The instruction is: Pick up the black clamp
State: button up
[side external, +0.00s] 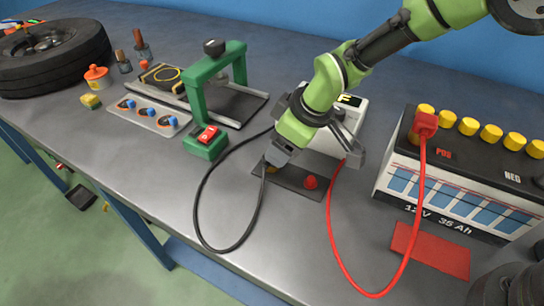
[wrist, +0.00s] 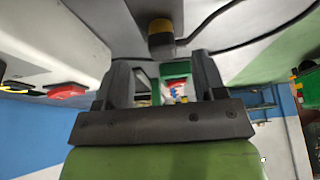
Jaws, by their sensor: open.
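The black clamp (wrist: 160,38) shows in the wrist view as a dark body with a yellow-orange band, just beyond and between my fingertips. My gripper (wrist: 162,72) is open, with one dark finger on each side and nothing between them. In the side view my gripper (side external: 315,155) is low over a dark plate (side external: 290,184) on the bench. The clamp is mostly hidden there behind my near finger, where the black cable (side external: 198,195) ends. I cannot tell whether a finger touches it.
A red cable (side external: 331,235) loops from the red clamp (side external: 425,124) on the battery (side external: 450,192). A white box (side external: 347,115) is behind my gripper. A green stand (side external: 205,146) is to the left.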

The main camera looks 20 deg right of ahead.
jog(key=shift+x, duration=2.35)
jog(key=c, duration=1)
